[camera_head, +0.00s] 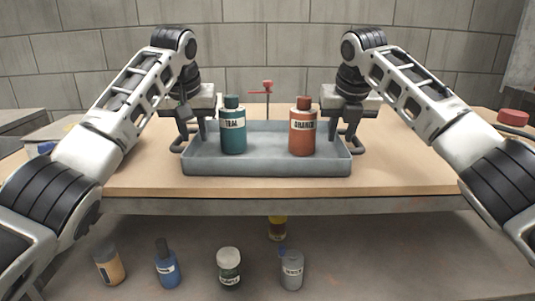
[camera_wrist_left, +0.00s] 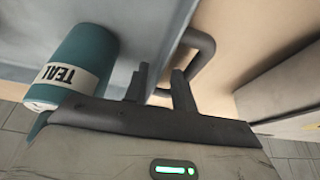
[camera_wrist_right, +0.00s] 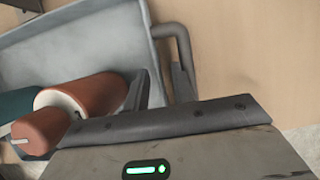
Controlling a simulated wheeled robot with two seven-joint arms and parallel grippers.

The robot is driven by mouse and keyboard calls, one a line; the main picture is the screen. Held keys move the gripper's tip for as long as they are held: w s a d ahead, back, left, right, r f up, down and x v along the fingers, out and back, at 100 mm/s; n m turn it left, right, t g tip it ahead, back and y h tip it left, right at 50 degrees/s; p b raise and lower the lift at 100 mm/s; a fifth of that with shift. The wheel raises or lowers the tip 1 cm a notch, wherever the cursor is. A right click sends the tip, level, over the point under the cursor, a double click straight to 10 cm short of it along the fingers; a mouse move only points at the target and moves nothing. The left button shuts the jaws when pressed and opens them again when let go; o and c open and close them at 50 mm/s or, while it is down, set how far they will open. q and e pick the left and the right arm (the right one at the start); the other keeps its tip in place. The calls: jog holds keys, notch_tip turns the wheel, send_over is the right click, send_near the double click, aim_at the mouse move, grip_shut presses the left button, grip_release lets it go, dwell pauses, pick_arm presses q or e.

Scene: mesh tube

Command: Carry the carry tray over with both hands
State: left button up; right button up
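The carry tray (camera_head: 265,167) is a shallow grey-blue box on the wooden table, with a dark loop handle at each end. A teal bottle (camera_head: 233,138) and an orange bottle (camera_head: 302,140) stand upright in it. My left gripper (camera_wrist_left: 160,85) is at the left handle (camera_wrist_left: 207,48), its fingers apart with a gap between them. My right gripper (camera_wrist_right: 162,88) is at the right handle (camera_wrist_right: 184,48), its fingers also apart, with the tray's end wall showing between them. Contact between fingers and handles cannot be made out.
A red valve-like piece (camera_head: 267,87) shows behind the tray. A red round object (camera_head: 513,117) is at the far right. Several bottles, including a blue one (camera_head: 167,266) and a grey one (camera_head: 292,270), stand on a lower surface in front. Bare tabletop (camera_head: 410,170) lies right of the tray.

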pick_arm(q)
jog(key=v, duration=1.1)
pick_arm(e)
jog(key=v, duration=1.2)
pick_arm(q)
jog(key=shift+s+a+r, duration=0.1)
jog(key=shift+s, duration=0.05)
